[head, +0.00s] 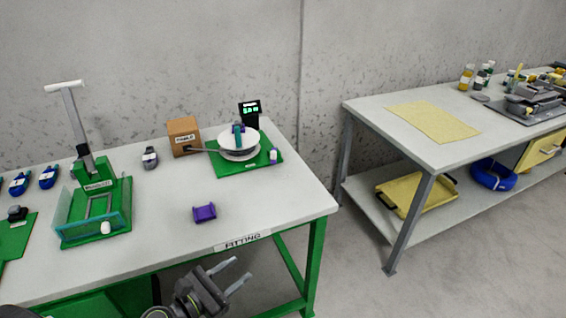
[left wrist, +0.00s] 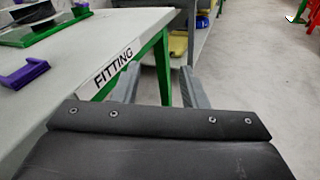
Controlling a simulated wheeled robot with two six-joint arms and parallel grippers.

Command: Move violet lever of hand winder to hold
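The hand winder appears to be the green plate (head: 225,168) with a white round reel (head: 238,154) and a teal piece on top, at the back right of the near table. A small pale, slightly violet knob (head: 273,156) stands at its right edge; I cannot tell if this is the lever or how it is set. Part of the plate shows in the left wrist view (left wrist: 45,32). My left gripper (head: 232,275) is open and empty, in front of the table's front edge, well apart from the winder. Its spread fingers also show in the left wrist view (left wrist: 160,88). My right gripper is not in view.
A violet bracket (head: 204,212) lies on the near table (head: 165,215) in front of the winder. A brown box (head: 184,136) and black display (head: 249,114) stand by the winder. A green lever press (head: 96,196) stands left. A second table (head: 395,135) is at right.

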